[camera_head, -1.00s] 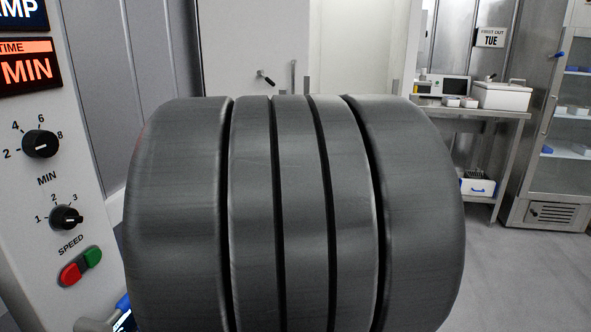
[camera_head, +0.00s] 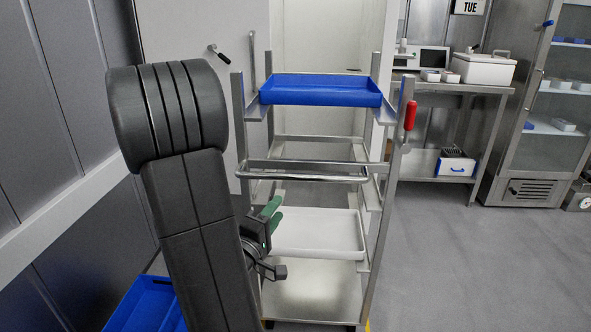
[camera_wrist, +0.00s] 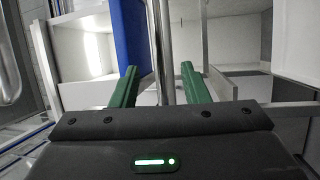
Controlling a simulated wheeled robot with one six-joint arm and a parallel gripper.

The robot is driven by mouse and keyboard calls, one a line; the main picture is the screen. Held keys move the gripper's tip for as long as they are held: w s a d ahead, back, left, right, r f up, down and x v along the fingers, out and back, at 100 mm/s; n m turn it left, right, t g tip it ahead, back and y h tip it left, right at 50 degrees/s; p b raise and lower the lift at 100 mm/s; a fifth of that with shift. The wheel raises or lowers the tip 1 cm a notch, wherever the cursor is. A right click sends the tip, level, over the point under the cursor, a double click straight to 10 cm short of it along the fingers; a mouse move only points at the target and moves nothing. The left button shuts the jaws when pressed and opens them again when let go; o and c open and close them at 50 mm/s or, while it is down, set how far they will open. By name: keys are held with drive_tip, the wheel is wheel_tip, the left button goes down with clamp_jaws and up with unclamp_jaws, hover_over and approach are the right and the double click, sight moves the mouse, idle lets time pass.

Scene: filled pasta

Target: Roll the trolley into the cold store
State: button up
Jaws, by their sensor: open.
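The trolley (camera_head: 388,215) is an upright metal rack with a horizontal bar (camera_head: 300,178) across its near side. It holds a blue tray (camera_head: 320,92) high up and a white tray (camera_head: 320,234) lower down. It stands in front of a pale, open doorway (camera_head: 345,30), which looks like the cold store. My gripper (camera_head: 270,214), with green fingers, is at the trolley's left near side, appearing just below the bar. In the wrist view my gripper (camera_wrist: 159,80) is open, and a metal bar (camera_wrist: 162,40) runs between its fingers. Contact cannot be told.
A grey panelled wall (camera_head: 60,110) is close on the left, with a blue crate (camera_head: 145,305) low beside my arm. A steel table (camera_head: 455,88) and a glass-door cabinet (camera_head: 545,110) stand at the right. A red grip (camera_head: 410,115) is on the right post. The right floor is clear.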

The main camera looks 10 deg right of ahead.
sight(299, 180)
drive_tip(key=x, duration=0.9)
drive_tip(key=b+x, duration=0.1)
drive_tip(key=x, duration=0.4)
drive_tip(key=shift+s+d+r, duration=0.1)
drive_tip(key=shift+s+r, duration=0.05)
drive_tip(key=shift+r, duration=0.15)
clamp_jaws()
